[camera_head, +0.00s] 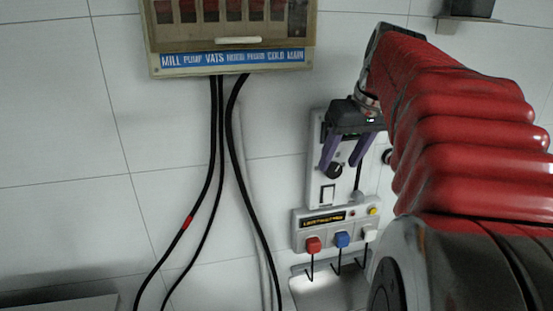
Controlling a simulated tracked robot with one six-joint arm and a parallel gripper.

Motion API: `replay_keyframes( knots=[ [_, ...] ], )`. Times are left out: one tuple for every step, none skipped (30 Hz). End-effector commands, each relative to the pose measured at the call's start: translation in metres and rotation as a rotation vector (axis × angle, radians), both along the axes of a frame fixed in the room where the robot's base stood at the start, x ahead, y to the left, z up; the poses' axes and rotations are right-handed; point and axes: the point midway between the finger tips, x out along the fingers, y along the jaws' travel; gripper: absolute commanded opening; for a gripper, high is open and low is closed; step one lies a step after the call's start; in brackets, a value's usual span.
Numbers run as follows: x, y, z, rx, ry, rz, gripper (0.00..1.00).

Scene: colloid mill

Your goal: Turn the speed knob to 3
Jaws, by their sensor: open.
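The likely speed knob, a small round black knob (334,171), sits on a pale wall-mounted control panel (345,190) right of centre. Its markings are too small to read. My gripper (342,170), with two purple fingers, is open in front of the panel. Its fingertips lie on either side of the knob in the picture; I cannot tell whether they touch it. The gripper body hides the upper part of the panel. Another dark round part (387,157) shows at the panel's right edge, partly hidden by my arm.
Below the panel is a unit with a lit display (323,221) and red (313,244), blue (342,240) and white (370,235) plugs or buttons. A labelled switch box (235,60) hangs upper left, with black cables (213,150) running down. Tiled wall between is clear.

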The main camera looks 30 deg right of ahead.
Motion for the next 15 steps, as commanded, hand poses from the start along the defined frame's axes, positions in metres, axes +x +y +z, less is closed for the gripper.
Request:
replay_keyframes(
  knots=[
    [0.003,0.001,-0.008,0.002,0.002,0.001,0.5],
    [0.004,0.0,-0.011,0.002,0.001,0.001,0.5],
    [0.006,0.0,-0.015,0.001,0.002,0.001,0.5],
    [0.007,0.0,-0.018,0.001,0.002,0.001,0.5],
    [0.008,0.0,-0.02,0.001,0.002,0.001,0.5],
    [0.01,0.0,-0.023,0.001,0.001,0.001,0.5],
    [0.01,-0.001,-0.024,0.001,0.001,0.001,0.5],
    [0.011,-0.001,-0.025,0.001,0.001,0.001,0.5],
    [0.011,-0.001,-0.026,0.0,0.0,0.001,0.5],
    [0.011,-0.001,-0.027,0.0,0.0,0.001,0.5],
    [0.011,-0.001,-0.027,0.0,0.0,0.001,0.5],
    [0.011,-0.001,-0.028,0.0,0.0,0.001,0.5],
    [0.012,-0.001,-0.027,0.0,0.0,0.001,0.5],
    [0.011,-0.001,-0.027,0.0,0.0,0.001,0.5],
    [0.011,-0.001,-0.027,0.0,0.0,0.001,0.5]
  ],
)
